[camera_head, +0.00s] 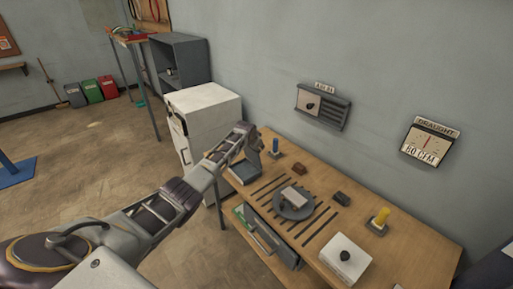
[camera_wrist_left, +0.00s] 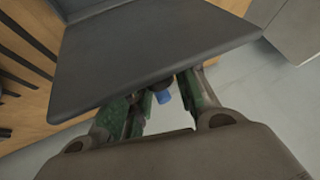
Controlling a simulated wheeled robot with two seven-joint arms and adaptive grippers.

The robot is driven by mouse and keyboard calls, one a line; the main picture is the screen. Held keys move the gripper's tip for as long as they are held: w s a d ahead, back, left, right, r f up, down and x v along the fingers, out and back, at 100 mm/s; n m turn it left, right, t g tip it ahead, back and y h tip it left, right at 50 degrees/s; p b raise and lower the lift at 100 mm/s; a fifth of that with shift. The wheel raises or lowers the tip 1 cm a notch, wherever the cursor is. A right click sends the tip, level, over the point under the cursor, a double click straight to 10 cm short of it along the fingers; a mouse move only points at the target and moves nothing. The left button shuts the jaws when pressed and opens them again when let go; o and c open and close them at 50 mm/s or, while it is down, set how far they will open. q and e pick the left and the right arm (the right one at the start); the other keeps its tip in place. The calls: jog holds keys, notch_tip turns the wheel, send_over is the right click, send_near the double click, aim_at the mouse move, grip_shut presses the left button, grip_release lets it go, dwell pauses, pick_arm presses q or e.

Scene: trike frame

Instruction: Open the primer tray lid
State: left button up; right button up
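A dark blue-grey flat box (camera_head: 245,172), apparently the primer tray, sits at the far left end of the wooden bench. In the left wrist view a large dark grey panel (camera_wrist_left: 150,50) fills the upper middle; I cannot tell whether it is the lid or the tray, or whether it is raised. My left gripper (camera_head: 262,144) is above and just behind the box; its green-padded fingers (camera_wrist_left: 166,98) are apart near the panel's edge. A blue peg (camera_head: 276,146) stands behind the box, and something blue (camera_wrist_left: 163,97) shows between the fingers. My right gripper is not in view.
A white cabinet (camera_head: 205,115) stands at the left. The wall is close behind.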

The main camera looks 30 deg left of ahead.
pick_arm(q)
jog(key=o, duration=0.4)
jog(key=shift+w+d+f, duration=0.25)
jog(key=shift+w+f, duration=0.05)
jog(key=shift+s+a+r, duration=0.15)
jog(key=shift+s, duration=0.1)
jog(key=shift+r, duration=0.15)
jog(key=shift+s+r, duration=0.25)
jog(key=shift+s, duration=0.05)
jog(key=shift+v, duration=5.3)
jog(key=shift+w+d, duration=0.1)
jog(key=shift+d, duration=0.1)
